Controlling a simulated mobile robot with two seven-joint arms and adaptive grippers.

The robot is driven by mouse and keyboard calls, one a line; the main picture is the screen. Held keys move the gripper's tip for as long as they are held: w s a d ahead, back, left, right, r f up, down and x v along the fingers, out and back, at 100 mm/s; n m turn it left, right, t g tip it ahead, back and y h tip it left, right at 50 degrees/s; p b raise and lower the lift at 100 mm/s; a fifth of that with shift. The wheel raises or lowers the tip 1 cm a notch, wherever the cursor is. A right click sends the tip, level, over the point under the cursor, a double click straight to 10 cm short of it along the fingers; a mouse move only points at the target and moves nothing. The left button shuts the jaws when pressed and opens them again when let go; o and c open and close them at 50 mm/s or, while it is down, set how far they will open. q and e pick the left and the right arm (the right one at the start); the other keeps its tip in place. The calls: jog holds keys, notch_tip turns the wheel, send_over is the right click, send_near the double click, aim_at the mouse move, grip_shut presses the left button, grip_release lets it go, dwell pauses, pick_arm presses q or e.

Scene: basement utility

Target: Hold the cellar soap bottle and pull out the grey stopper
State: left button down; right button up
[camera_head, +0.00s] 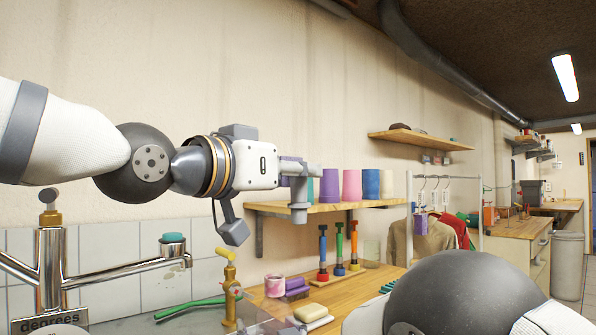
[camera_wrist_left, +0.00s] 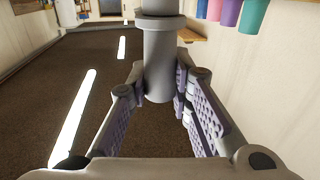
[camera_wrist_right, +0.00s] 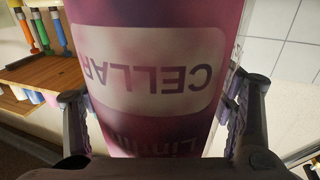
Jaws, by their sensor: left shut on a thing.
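My left gripper (camera_head: 308,170) is shut on the grey stopper (camera_head: 299,205), holding it in the air in front of the wall shelf. In the left wrist view the stopper (camera_wrist_left: 160,72) is a grey cylinder with a wider collar, between the two finger pads. Its rounded end is free, with no bottle at it. The purple cellar soap bottle (camera_wrist_right: 150,120) fills the middle of the right wrist view, its white label upside down. My right gripper (camera_wrist_right: 158,92) has a finger against each side of it. In the head view the bottle and right gripper do not show.
A wall shelf (camera_head: 330,207) with several coloured cups is behind my left gripper. Below, a wooden bench (camera_head: 350,290) carries several screwdrivers, purple blocks and a soap bar (camera_head: 310,312). A chrome tap (camera_head: 110,270) stands at the lower left. Air around the stopper looks free.

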jog(key=shift+s, duration=0.1)
jog(key=v, duration=1.2)
pick_arm(q)
jog(key=shift+f, duration=0.1)
